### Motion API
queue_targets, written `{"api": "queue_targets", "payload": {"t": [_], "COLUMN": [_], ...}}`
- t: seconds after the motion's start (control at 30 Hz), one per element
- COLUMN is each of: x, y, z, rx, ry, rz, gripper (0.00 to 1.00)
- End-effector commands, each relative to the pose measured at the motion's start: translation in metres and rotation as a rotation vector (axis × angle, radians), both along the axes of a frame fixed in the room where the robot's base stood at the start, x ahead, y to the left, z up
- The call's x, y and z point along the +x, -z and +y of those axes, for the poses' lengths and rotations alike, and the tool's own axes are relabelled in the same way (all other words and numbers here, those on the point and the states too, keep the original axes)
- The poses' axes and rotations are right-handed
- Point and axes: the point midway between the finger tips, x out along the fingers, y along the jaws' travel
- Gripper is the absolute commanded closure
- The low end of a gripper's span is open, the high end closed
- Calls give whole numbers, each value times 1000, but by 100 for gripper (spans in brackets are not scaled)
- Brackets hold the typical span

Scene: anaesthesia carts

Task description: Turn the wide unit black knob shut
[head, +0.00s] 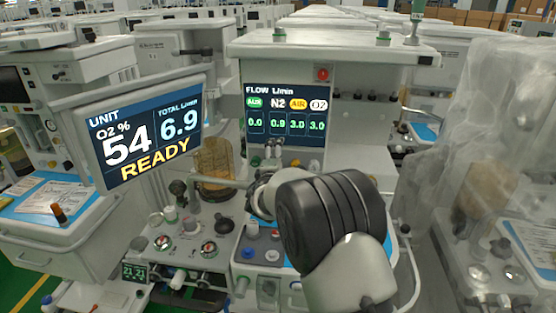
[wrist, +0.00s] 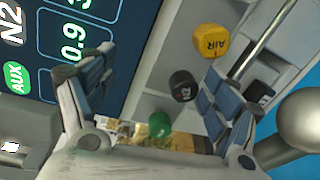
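The black knob (wrist: 183,85) shows in the wrist view between a green knob (wrist: 160,124) and a yellow knob marked AIR (wrist: 210,40). My gripper (wrist: 155,68) is open, with its two fingers spread and the black knob in the gap between them, closer to the right finger. I see no finger closed on it. In the head view my arm covers the knob area below the flow screen (head: 285,112). The screen reads AUX 0.0, N2 0.9, AIR 3.0 and O2 3.0.
A second black, marked part (wrist: 258,92) lies right of the right finger. A rounded grey part (wrist: 312,120) is at the wrist view's right edge. A tilted monitor (head: 145,130) reading READY stands left of my arm. A plastic-covered cart (head: 470,150) stands at right.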

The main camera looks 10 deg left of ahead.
Motion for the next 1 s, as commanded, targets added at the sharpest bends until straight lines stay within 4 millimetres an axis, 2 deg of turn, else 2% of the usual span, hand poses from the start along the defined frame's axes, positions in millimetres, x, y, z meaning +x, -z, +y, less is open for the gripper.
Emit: {"api": "queue_targets", "payload": {"t": [0.03,0.1,0.17,0.2,1.0], "x": [0,-4,-8,-11,-67], "y": [-26,-25,-24,-23,-15], "z": [5,5,5,4,3], "rx": [8,8,8,7,6], "ry": [-4,-3,-2,-2,2], "rz": [-45,-44,-42,-39,-27], "gripper": [40,46,62,65,65]}}
